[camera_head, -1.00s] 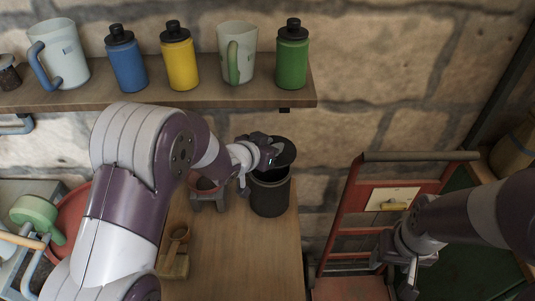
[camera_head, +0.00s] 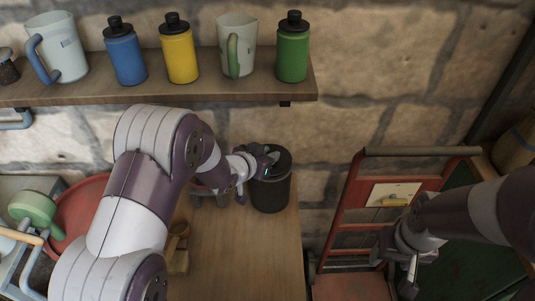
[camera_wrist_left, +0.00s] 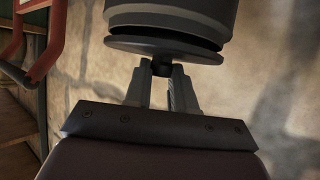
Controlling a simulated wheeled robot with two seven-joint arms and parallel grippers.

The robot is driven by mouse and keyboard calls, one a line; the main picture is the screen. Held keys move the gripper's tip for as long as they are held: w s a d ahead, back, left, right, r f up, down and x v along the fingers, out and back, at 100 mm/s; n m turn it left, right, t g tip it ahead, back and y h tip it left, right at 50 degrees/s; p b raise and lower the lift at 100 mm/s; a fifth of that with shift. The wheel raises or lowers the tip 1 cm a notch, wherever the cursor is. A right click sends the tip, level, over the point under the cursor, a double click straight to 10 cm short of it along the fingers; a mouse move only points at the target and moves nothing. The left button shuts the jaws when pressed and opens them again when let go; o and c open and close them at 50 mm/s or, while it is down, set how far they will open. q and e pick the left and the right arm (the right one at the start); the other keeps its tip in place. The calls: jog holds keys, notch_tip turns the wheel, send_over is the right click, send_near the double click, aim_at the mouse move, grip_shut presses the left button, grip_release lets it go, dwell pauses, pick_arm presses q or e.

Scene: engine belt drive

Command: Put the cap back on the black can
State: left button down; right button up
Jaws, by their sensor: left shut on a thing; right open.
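The black can (camera_head: 270,193) stands upright near the back right corner of the wooden table. Its round dark cap (camera_head: 276,158) is over the can's mouth, and my left gripper (camera_head: 262,164) is shut on it. In the left wrist view the fingers (camera_wrist_left: 160,85) grip the small knob (camera_wrist_left: 162,68) under the cap's disc (camera_wrist_left: 165,47), with the can (camera_wrist_left: 170,13) beyond. A thin dark gap shows between disc and can, so I cannot tell whether the cap is fully seated. My right gripper (camera_head: 411,277) is open and empty at the right.
A shelf (camera_head: 200,93) above holds blue (camera_head: 125,60), yellow (camera_head: 179,57) and green bottles (camera_head: 292,55) and pale mugs. A red hand truck (camera_head: 345,215) stands at the right. A small wooden item (camera_head: 178,260) lies on the table, whose front middle (camera_head: 240,250) is clear.

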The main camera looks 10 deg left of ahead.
pick_arm(q)
jog(key=c, duration=0.9)
grip_release()
jog(key=shift+c, duration=0.2)
jog(key=shift+r, duration=0.1)
jog(key=shift+s+a+r+p, duration=0.1)
jog(key=shift+s+r+p, duration=0.15)
jog(key=shift+r+p, duration=0.4)
jog(key=s+a+r+n+g+y, duration=0.1)
jog(key=s+a+r+g+y, duration=0.1)
jog(key=s+a, duration=0.3)
jog(key=s+a+r+n+g+y, duration=0.1)
jog(key=s+a+y, duration=0.15)
jog(key=s, duration=0.55)
jog(key=s+d+f+n+g, duration=0.1)
jog(key=s+n+g, duration=0.1)
jog(key=s+g, duration=0.5)
jog(key=s, duration=0.4)
jog(key=shift+s+d, duration=0.15)
jog(key=shift+s, duration=0.05)
